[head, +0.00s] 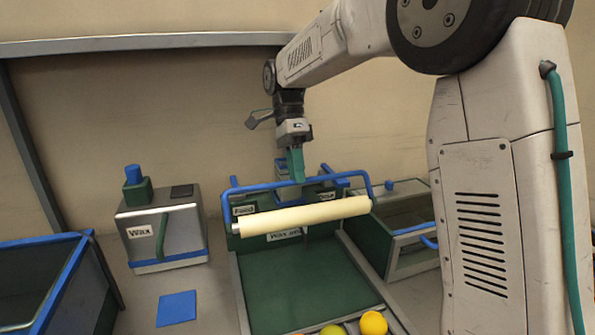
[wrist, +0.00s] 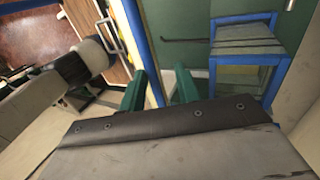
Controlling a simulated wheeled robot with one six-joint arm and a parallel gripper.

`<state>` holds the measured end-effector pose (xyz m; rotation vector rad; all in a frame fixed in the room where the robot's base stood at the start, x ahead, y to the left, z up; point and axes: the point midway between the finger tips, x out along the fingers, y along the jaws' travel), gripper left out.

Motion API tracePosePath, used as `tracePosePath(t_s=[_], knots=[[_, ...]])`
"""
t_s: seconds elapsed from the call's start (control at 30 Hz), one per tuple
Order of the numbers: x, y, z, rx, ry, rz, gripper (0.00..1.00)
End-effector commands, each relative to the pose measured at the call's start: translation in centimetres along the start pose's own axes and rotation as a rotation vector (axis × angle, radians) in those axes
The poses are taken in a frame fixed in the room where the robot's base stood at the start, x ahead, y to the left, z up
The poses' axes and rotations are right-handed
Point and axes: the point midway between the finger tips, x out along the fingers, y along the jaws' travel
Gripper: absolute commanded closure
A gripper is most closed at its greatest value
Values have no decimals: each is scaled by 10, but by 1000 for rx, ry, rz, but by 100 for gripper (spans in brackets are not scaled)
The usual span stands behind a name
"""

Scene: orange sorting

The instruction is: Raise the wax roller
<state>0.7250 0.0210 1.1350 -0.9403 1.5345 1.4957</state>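The wax roller (head: 305,215) is a cream cylinder in a blue frame.
A box labelled Wax (head: 180,232) stands left of the tray (head: 300,280), with a blue pad (head: 177,308) before it. A blue-rimmed bin (head: 75,270) is far left, another bin (head: 410,250) right. Oranges (head: 373,323) and a greenish fruit (head: 333,330) lie at the front.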

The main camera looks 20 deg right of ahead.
Motion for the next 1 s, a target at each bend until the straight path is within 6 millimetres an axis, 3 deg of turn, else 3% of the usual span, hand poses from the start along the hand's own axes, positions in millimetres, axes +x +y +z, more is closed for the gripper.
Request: tracePosePath(t_s=[0.83, 1.0], knots=[[-2, -1, 2, -1, -3, -7, 66], [-18, -2, 1, -1, -3, -10, 66]])
